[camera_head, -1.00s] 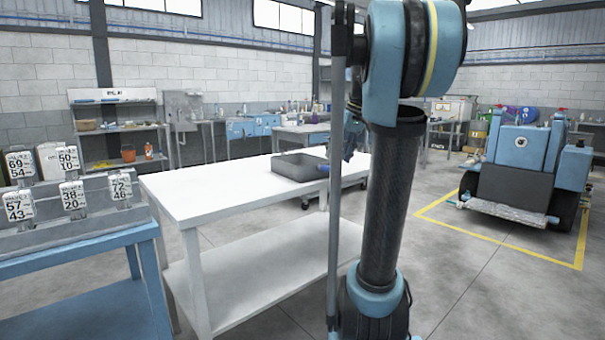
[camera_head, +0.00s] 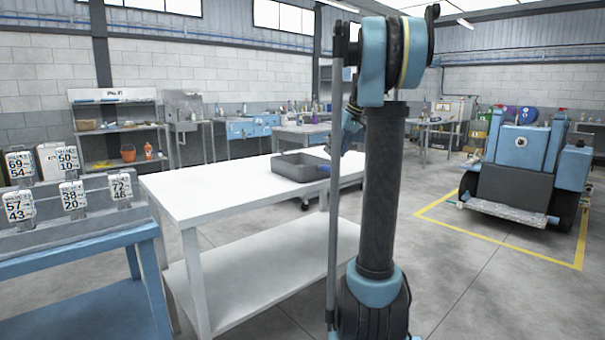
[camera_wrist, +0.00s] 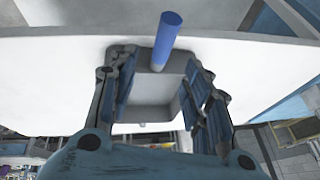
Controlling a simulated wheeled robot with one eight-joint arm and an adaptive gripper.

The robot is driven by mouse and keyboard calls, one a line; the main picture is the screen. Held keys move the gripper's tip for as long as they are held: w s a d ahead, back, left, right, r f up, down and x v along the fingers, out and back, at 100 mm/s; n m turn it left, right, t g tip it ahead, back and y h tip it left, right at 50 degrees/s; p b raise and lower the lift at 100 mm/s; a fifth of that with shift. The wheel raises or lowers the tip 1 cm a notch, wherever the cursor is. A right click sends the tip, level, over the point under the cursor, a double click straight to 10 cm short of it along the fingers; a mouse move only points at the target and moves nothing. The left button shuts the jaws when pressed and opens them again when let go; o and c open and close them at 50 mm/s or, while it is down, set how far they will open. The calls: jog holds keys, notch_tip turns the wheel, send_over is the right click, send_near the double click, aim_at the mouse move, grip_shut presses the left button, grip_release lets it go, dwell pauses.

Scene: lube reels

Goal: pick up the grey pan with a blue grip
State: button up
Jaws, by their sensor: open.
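The grey pan (camera_head: 296,166) rests on the white table, near its far right edge in the head view. Its blue grip (camera_head: 324,169) points right, toward my arm. In the wrist view the grey pan (camera_wrist: 155,97) lies beyond my open gripper (camera_wrist: 163,82), with the blue grip (camera_wrist: 167,40) pointing up in the picture.
The white table (camera_head: 210,192) is otherwise bare, with an empty lower shelf (camera_head: 262,285). A blue bench (camera_head: 80,252) with numbered tags (camera_head: 73,195) stands at left. A blue machine (camera_head: 525,155) stands at right inside a yellow floor outline.

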aim_at(325, 169)
jog(key=x, duration=1)
jog(key=shift+a+f, duration=0.2)
jog(key=shift+a, duration=0.05)
grip_shut()
